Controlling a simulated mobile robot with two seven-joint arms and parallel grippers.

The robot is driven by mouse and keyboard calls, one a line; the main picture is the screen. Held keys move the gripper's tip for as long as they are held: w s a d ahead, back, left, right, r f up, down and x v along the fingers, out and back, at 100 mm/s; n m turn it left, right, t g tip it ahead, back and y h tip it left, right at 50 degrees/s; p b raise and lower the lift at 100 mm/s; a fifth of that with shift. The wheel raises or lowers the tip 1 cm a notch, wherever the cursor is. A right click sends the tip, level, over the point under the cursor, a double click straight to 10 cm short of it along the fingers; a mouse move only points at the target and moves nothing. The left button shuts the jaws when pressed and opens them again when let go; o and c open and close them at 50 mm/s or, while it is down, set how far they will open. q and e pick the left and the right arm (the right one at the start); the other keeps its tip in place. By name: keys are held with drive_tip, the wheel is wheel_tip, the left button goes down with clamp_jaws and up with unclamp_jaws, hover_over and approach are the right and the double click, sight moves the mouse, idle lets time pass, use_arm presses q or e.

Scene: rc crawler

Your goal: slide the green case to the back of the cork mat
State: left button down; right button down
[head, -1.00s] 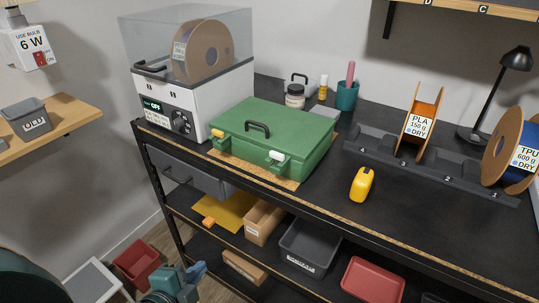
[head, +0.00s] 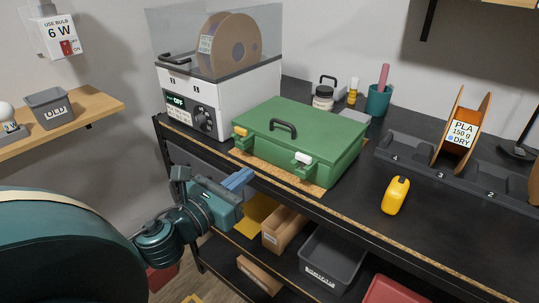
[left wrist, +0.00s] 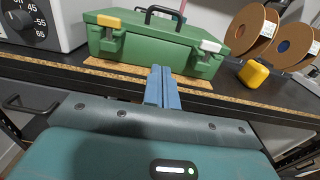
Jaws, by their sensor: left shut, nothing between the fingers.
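The green case (head: 300,140) lies shut on the cork mat (head: 317,190) on the black bench. It has a black handle on top, and one yellow and one white latch on its front. A strip of the mat shows along the case's front edge. My left gripper (head: 240,178) is shut and empty, in front of the bench edge and apart from the case. In the left wrist view the blue fingers (left wrist: 163,86) are together, pointing at the front of the case (left wrist: 150,45). The mat's front strip (left wrist: 115,72) shows there too. My right gripper is not in view.
A white dryer box (head: 215,95) with a spool stands left of the case. Behind are a jar (head: 323,97) and a teal cup (head: 378,100). A yellow object (head: 396,195) lies to the right, before a dark spool rack (head: 430,172). Bins sit on the shelf below.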

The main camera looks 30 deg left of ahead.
sight(277, 150)
use_arm(q)
drive_tip(key=w+p, duration=0.1)
drive_tip(key=w, duration=0.6)
drive_tip(key=shift+w+d, duration=0.15)
drive_tip(key=shift+d, duration=0.05)
drive_tip(key=shift+w+d, duration=0.1)
drive_tip(key=shift+w, duration=0.8)
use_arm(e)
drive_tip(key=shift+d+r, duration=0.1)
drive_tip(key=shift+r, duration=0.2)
